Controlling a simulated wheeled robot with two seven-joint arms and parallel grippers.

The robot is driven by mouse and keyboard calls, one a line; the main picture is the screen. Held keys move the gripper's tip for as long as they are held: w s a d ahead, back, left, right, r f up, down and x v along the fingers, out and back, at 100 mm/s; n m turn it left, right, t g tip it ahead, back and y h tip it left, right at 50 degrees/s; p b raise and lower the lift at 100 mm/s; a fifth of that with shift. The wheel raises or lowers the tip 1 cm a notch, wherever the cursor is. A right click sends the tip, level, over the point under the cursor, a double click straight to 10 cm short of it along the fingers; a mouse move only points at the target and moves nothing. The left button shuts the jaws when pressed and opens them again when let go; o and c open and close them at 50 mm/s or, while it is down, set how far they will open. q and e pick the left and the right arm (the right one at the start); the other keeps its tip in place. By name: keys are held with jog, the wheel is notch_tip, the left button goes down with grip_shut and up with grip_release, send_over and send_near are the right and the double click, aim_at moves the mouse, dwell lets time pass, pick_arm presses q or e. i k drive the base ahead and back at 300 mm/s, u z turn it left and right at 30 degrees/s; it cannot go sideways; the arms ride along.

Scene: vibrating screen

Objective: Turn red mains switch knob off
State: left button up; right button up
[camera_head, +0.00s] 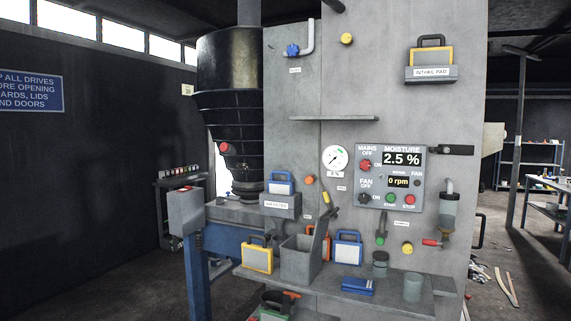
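The red mains switch knob (365,165) is on the left side of the grey control panel (417,150), under a "MAINS OFF" label. A small "ON" label is to its right. Its exact pointing direction is too small to tell. A black fan knob (364,198) is below it, next to green start and red stop buttons. The displays read 2.5 % and 0 rpm. Neither of my grippers shows in the head view.
A round gauge (336,158) is left of the panel. A shelf (340,297) below holds a grey bin (300,262), cases and cups. A blue-legged bench (196,265) and black hopper (229,110) stand left. Floor is open at far left.

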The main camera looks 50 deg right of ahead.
aim_at(365, 165)
jog(key=z, duration=0.05)
jog(key=i, duration=1.9)
jog(key=z, duration=1.6)
jog(key=i, duration=0.95)
jog(key=z, duration=0.9)
